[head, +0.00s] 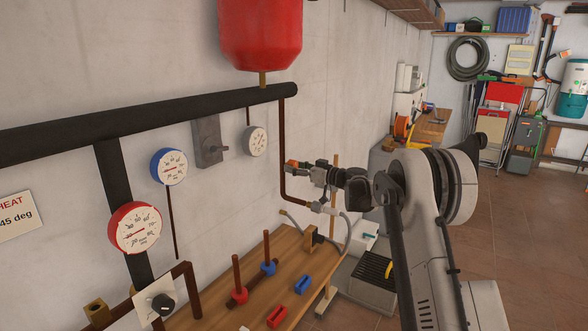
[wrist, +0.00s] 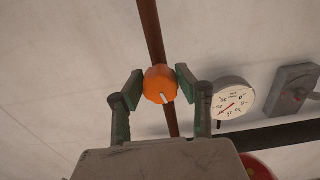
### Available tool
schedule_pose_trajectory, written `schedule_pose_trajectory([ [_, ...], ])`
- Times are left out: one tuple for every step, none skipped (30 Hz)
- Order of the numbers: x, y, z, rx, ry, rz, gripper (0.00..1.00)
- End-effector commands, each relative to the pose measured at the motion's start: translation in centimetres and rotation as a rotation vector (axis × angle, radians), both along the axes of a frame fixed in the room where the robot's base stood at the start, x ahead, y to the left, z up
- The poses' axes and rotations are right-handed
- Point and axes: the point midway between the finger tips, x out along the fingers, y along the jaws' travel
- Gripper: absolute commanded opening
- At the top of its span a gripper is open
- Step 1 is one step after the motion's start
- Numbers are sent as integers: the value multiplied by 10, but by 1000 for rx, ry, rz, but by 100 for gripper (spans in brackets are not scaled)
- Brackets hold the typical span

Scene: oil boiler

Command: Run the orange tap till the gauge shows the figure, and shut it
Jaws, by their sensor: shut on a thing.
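The orange tap (wrist: 160,84) is a round knob with a white pointer mark, on a thin brown pipe (wrist: 152,35). My gripper (wrist: 156,88) is shut on it, one green-grey finger on each side. In the head view the tap (head: 290,164) shows as a small orange spot at the tips of my gripper (head: 301,167). A white round gauge (head: 256,141) hangs on the wall left of the tap. It also shows in the wrist view (wrist: 233,98) with a red needle; its figures are too small to read surely.
A red-rimmed gauge (head: 136,228), a blue-rimmed gauge (head: 169,167) and a card reading "HEAT" and "45 deg" (head: 15,217) are at the left. A red tank (head: 260,33) hangs above the black pipe (head: 200,112). A wooden bench (head: 262,257) with red and blue parts lies below.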

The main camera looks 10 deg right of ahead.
Motion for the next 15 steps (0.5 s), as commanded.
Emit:
schedule_pose_trajectory([
  [0,0,-1,19,20,0,6],
  [0,0,-2,35,37,0,6],
  [0,0,-2,57,60,0,6],
  [0,0,-2,75,77,0,6],
  [0,0,-2,91,93,0,6],
  [0,0,-2,111,115,0,6],
  [-1,0,-2,126,130,0,6],
  [-1,0,-2,138,142,0,6],
  [-1,0,-2,151,156,0,6],
  [-1,1,-1,158,165,0,6],
  [-1,1,-1,165,172,0,6],
  [-1,0,-1,169,177,0,6],
  [-1,0,-1,171,179,0,6],
  [-1,0,0,173,181,0,6],
  [-1,0,0,173,181,0,6],
])
